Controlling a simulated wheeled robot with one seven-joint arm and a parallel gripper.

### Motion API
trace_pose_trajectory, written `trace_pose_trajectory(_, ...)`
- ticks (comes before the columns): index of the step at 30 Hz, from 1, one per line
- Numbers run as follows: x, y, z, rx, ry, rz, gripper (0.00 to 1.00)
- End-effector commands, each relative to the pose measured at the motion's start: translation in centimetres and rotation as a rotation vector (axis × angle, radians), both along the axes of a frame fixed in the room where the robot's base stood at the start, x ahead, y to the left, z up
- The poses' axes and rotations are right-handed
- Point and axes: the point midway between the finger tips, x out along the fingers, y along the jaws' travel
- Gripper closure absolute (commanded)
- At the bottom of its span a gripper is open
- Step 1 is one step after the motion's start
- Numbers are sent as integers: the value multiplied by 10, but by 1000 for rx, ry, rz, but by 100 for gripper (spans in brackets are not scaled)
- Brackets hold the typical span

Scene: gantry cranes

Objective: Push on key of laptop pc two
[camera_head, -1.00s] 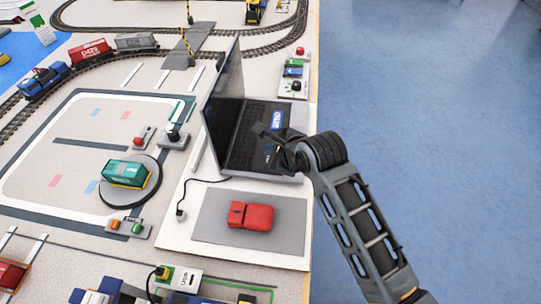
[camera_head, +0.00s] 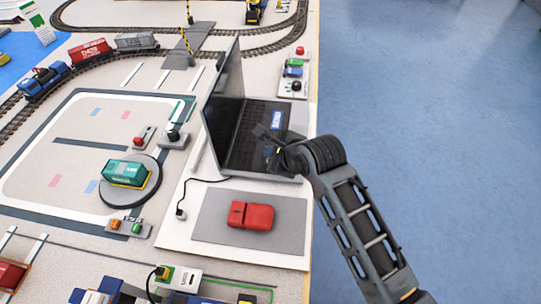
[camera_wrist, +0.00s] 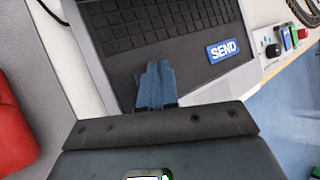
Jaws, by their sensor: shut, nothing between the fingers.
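The open laptop (camera_head: 238,128) stands near the table's right edge in the head view, its screen raised on the left and its dark keyboard facing right. A blue key marked SEND lies on the laptop's palm rest; it shows clearly in the wrist view (camera_wrist: 223,51) and partly in the head view (camera_head: 276,119). My gripper (camera_head: 262,133) is shut and empty over the palm rest. In the wrist view its fingertips (camera_wrist: 156,70) point at the dark palm rest, to the left of the SEND key and apart from it. Whether the tips touch the surface I cannot tell.
A red object (camera_head: 251,215) lies on a grey mat (camera_head: 211,217) in front of the laptop. A small control panel (camera_head: 293,87) with buttons stands behind it. A green wagon (camera_head: 124,173) sits on a turntable to the left. Blue floor lies open to the right.

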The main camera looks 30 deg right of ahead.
Motion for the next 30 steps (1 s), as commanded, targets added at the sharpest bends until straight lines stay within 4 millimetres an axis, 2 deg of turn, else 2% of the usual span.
trace_pose_trajectory(11, 0, 0, -2, 0, 1, 1, 100)
trace_pose_trajectory(23, 0, 0, 15, 0, 1, 0, 100)
trace_pose_trajectory(30, 0, 0, 14, 0, 1, 0, 100)
